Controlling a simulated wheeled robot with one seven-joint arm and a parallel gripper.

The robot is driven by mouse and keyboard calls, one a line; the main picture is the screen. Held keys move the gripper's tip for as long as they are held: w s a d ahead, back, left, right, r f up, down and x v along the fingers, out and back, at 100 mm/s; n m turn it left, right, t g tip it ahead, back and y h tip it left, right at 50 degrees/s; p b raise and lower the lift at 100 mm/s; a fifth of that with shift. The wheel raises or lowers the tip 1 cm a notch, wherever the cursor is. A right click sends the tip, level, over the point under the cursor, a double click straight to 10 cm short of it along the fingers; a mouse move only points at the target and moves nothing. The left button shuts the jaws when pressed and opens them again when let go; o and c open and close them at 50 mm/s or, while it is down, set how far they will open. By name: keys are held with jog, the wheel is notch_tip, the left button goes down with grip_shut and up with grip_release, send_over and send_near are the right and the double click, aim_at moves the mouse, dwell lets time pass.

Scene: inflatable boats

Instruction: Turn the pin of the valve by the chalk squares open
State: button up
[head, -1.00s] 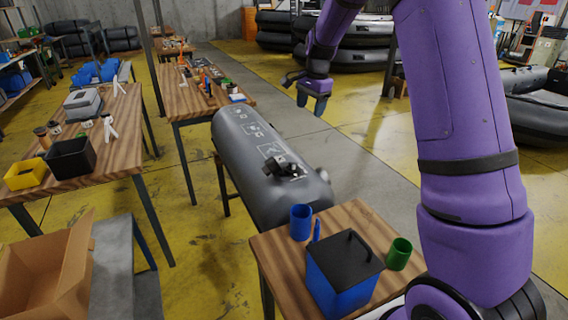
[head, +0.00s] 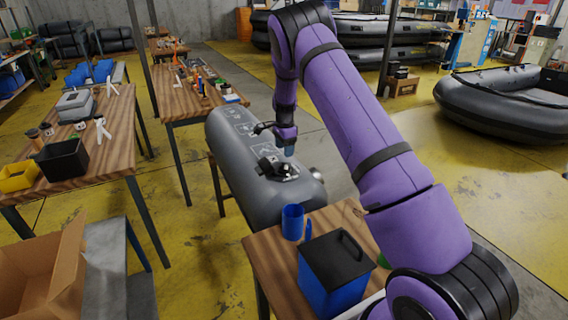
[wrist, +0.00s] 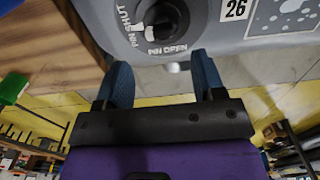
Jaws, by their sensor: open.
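The grey inflatable tube (head: 232,160) lies across the middle of the head view, with white square-like markings (head: 243,128) along its top. Dark valve fittings (head: 270,165) sit near its closer end. In the wrist view one round valve (wrist: 160,18) shows at the top, with "PIN SHUT" on its left and "PIN OPEN" below. Its dark pin is cut by the frame's top edge, and I cannot tell its exact setting. My gripper (wrist: 162,65) is open and empty. Its blue fingertips are just below the valve in that picture, apart from it.
A wooden table (head: 270,255) at the tube's closer end holds a blue cup (head: 292,222) and a blue box with a black lid (head: 335,275). The floor right of the tube is clear.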

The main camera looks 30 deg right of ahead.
aim_at(285, 164)
notch_tip(285, 164, down, 7)
jog(key=shift+r, duration=0.1)
jog(key=shift+c, duration=0.3)
jog(key=c, duration=0.9)
